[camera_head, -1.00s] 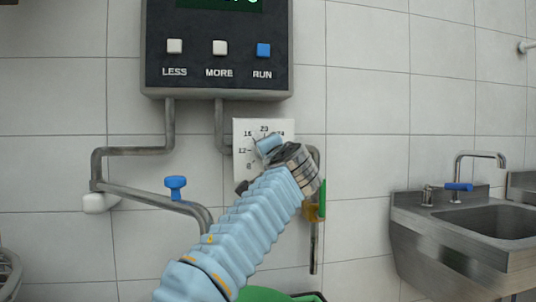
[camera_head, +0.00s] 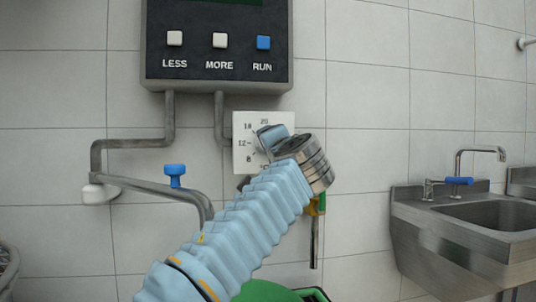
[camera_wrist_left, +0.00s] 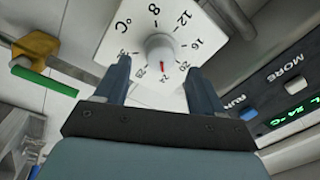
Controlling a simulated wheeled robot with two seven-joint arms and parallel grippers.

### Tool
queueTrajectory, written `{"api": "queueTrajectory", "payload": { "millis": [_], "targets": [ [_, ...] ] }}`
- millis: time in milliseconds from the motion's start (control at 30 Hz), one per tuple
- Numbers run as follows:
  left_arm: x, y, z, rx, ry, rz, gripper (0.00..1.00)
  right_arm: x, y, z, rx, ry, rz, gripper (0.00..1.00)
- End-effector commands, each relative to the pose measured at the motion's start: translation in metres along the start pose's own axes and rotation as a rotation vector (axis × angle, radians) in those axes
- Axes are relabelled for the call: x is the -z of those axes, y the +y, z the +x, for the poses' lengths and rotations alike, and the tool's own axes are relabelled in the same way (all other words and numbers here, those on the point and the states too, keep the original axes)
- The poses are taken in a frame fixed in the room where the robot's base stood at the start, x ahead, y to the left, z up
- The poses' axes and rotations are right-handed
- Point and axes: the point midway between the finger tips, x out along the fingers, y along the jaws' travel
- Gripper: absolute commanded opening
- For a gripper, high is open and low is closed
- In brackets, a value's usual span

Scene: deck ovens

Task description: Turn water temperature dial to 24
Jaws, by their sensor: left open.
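The water temperature dial is a white square plate (camera_head: 241,157) on the tiled wall, under the control box. In the left wrist view its round white knob (camera_wrist_left: 160,45) carries a red mark pointing toward the 24, with numbers around it. My left gripper (camera_head: 272,138) covers the right part of the plate and the knob in the head view. In the left wrist view the gripper (camera_wrist_left: 160,72) is open, its two fingers apart, one to each side below the knob. No finger visibly touches the knob. My right gripper is not in view.
The dark control box (camera_head: 218,45) with LESS, MORE and RUN buttons hangs above. A pipe with a blue tap handle (camera_head: 175,171) is at left. A yellow valve with a green lever (camera_wrist_left: 44,82) is beside the dial. A steel sink (camera_head: 470,225) stands at right.

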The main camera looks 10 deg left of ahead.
Motion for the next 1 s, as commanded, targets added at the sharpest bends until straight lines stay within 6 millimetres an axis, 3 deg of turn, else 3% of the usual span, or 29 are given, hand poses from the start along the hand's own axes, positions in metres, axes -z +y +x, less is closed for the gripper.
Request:
{"api": "queueTrajectory", "payload": {
  "millis": [33, 200, 400, 1000],
  "targets": [
    [-0.002, 0.005, -0.015, -0.001, 0.005, -0.002, 0.69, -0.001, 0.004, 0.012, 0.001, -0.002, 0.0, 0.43],
    [-0.001, 0.003, -0.056, -0.001, 0.004, -0.003, 0.69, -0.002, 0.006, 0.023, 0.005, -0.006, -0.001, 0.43],
    [-0.001, 0.002, -0.086, -0.001, 0.0, -0.001, 0.69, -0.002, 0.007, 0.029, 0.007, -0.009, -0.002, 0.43],
    [-0.001, 0.001, -0.093, 0.0, -0.001, 0.0, 0.69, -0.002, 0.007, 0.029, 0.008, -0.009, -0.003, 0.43]
  ]
}}
